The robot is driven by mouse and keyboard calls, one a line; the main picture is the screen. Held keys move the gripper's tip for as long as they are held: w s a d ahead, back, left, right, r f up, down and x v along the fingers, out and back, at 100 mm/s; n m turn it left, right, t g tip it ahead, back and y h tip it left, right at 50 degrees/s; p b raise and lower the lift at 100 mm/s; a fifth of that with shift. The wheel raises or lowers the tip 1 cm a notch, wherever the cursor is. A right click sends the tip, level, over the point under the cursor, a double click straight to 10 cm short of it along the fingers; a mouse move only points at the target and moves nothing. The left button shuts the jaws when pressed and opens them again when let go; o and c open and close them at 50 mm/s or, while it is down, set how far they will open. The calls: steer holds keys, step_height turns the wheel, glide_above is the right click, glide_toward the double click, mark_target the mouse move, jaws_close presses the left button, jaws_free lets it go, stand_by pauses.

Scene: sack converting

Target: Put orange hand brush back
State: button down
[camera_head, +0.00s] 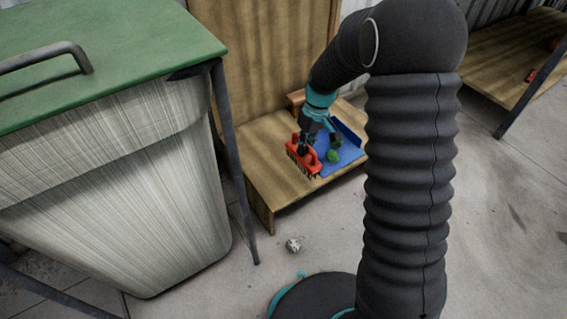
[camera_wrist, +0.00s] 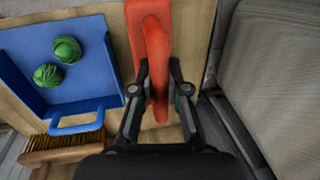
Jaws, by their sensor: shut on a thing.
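The orange hand brush (camera_head: 304,156) has dark bristles that point down in the head view. It is at the left front part of the low wooden bench (camera_head: 258,183). In the wrist view the orange brush (camera_wrist: 153,45) runs up from between the fingers, with its raised handle in the grip. My gripper (camera_wrist: 158,92) is shut on that handle. In the head view my gripper (camera_head: 306,141) is over the brush, partly hidden by my arm. I cannot tell whether the bristles touch the bench.
A blue dustpan (camera_head: 350,151) with green balls of yarn (camera_wrist: 66,49) lies beside the brush. Another brush with brown bristles (camera_wrist: 60,150) shows in the wrist view. A pale ball (camera_head: 293,245) lies on the floor.

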steer(key=shift+w+a+f+b, duration=0.1)
steer(key=shift+a+f+b, duration=0.1)
steer(key=shift+a+f, duration=0.95)
steer(key=shift+w+a+f+b, duration=0.2)
steer(key=shift+a+f, duration=0.7)
steer(key=shift+f, duration=0.55)
steer(key=shift+w+a+f+b, duration=0.1)
steer(key=shift+a+f+b, duration=0.1)
steer(key=shift+a+f, duration=0.95)
steer(key=shift+d+f, duration=0.15)
steer(key=shift+f, duration=0.1)
steer(key=c, duration=1.2)
jaws_free()
steer(key=r, duration=0.4)
steer(key=d+r+p, duration=0.1)
steer(key=r, duration=0.3)
steer(key=w+d+r, duration=0.1)
steer(key=r, duration=0.3)
steer(key=shift+r+p, duration=0.1)
steer(key=shift+p, duration=0.3)
